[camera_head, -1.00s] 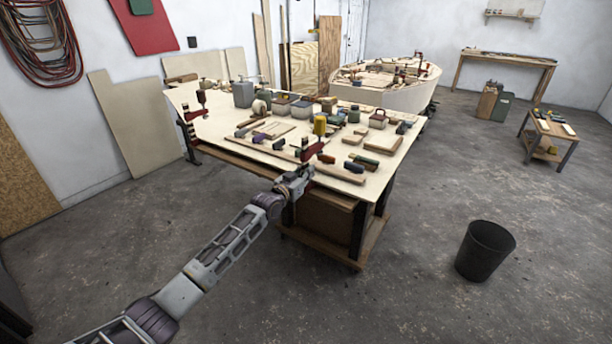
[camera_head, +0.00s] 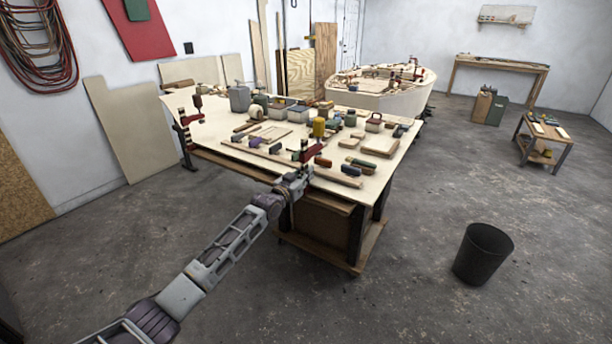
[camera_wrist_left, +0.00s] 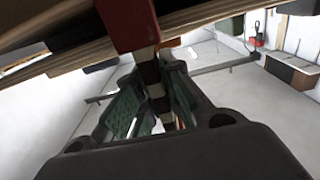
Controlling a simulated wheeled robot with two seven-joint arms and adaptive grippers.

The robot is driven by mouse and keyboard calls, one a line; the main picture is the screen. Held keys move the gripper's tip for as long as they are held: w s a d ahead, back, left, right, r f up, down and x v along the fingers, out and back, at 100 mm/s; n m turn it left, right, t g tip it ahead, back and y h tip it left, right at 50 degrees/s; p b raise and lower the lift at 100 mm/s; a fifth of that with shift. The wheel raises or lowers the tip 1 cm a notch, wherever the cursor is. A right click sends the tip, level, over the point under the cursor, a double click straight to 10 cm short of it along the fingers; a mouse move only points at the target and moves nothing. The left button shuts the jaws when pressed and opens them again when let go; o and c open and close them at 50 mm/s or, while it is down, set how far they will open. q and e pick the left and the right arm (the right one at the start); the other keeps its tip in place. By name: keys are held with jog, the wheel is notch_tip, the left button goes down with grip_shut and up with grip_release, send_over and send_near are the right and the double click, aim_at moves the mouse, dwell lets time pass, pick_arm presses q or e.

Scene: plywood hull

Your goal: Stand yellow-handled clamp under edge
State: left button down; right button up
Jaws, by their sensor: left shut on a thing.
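The yellow-handled clamp (camera_head: 318,128) stands upright at the near edge of the workbench (camera_head: 225,116), its yellow handle up and its red arm (camera_head: 311,151) by the tabletop. My left gripper (camera_head: 298,178) is just below the near edge, shut on the clamp's bar. In the left wrist view the fingers (camera_wrist_left: 155,105) close around the dark and light bar, and the red clamp part (camera_wrist_left: 130,22) rises beside the layered wood edge (camera_wrist_left: 60,45). I cannot tell whether the clamp touches the edge. My right gripper is not in view.
Another red clamp (camera_head: 197,103) is at the bench's left edge. Wood blocks, tins and tools crowd the top, including a wooden strip (camera_head: 338,177) near the front edge. A black bin (camera_head: 483,253) stands on open floor at right. A boat hull (camera_head: 390,98) is behind.

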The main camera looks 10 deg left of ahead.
pick_arm(q)
jog(key=shift+r, duration=0.15)
jog(key=c, duration=1.5)
grip_release()
jog(key=shift+f, duration=0.25)
jog(key=shift+s, duration=0.1)
jog(key=shift+s+a, duration=0.1)
jog(key=shift+v, duration=5.8)
jog(key=shift+r, duration=0.2)
